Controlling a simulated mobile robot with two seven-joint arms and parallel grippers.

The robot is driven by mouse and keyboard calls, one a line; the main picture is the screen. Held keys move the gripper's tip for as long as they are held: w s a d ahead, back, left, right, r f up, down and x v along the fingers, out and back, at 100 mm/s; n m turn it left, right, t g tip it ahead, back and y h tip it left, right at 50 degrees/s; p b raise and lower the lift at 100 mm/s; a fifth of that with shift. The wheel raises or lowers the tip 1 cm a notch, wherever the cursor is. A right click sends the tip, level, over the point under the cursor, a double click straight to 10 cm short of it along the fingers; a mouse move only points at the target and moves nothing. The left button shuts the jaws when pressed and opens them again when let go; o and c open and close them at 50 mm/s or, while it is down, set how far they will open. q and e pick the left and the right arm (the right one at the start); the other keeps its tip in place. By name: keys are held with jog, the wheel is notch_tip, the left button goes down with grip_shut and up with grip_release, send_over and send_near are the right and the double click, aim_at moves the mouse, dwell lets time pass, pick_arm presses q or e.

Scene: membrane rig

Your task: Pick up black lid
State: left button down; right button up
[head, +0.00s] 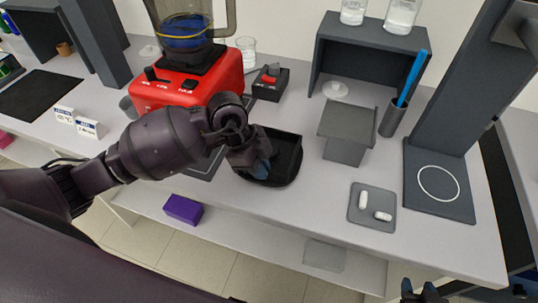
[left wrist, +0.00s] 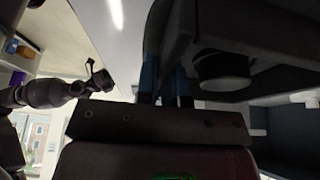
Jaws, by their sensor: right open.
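A black, open-topped piece with a raised wall and rounded front (head: 290,155) sits at the middle of the bench's front edge; I take it to be the black lid, but cannot be sure. My left gripper (head: 262,168) points down at its left part and hides some of it. In the left wrist view, the two blue fingers (left wrist: 166,85) sit close to a dark edge and a dark plate with a round knob (left wrist: 224,68). Whether they clamp anything is unclear. My right gripper (head: 424,292) is open, low at the bottom edge, away from the lid.
A red blender base (head: 205,85) stands behind my left arm. A black switch box (head: 270,83), a grey stand (head: 346,122), a cup with a blue stick (head: 392,120) and a small tray (head: 360,215) share the bench. A purple box (head: 183,209) lies on the lower shelf.

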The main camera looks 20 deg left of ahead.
pick_arm(q)
jog(key=shift+r, duration=0.35)
notch_tip(320, 180, up, 19)
jog(key=p, duration=0.1)
jog(key=shift+r, duration=0.2)
pick_arm(e)
jog(key=shift+s+r, duration=0.35)
jog(key=shift+r, duration=0.3)
jog(key=shift+w+r, duration=0.25)
jog(key=shift+w, duration=0.25)
jog(key=shift+s+f, duration=0.1)
jog(key=shift+s, duration=0.1)
